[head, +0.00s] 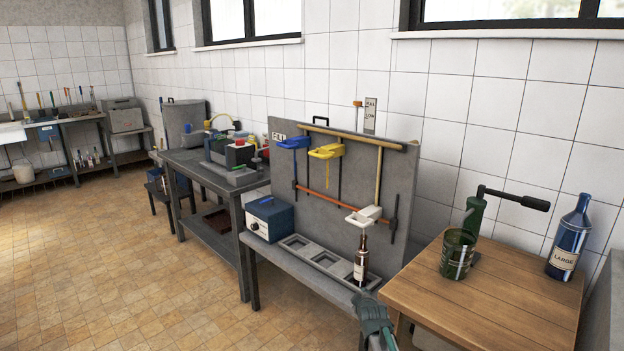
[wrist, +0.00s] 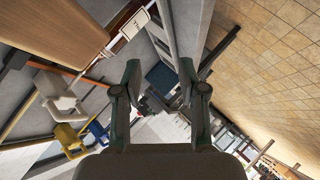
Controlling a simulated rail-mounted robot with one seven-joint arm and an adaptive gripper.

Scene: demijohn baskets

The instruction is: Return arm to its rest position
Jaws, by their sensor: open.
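My gripper (head: 372,304) is low at the front edge of the filling bench in the head view, just below a brown bottle. In the wrist view my gripper (wrist: 160,76) has its two fingers spread, with nothing held between them. The brown bottle (head: 361,264) with a pale label stands upright in the bench's tray, under the white spout holder (head: 363,216). The bottle and my gripper look apart. Most of my arm is outside the head view.
A wooden table (head: 478,290) stands close on the right, with a green glass jar (head: 457,255), a green lever device (head: 475,215) and a blue bottle (head: 569,240). A blue box (head: 270,219) sits at the bench's left end. The tiled floor (head: 110,270) at left is clear.

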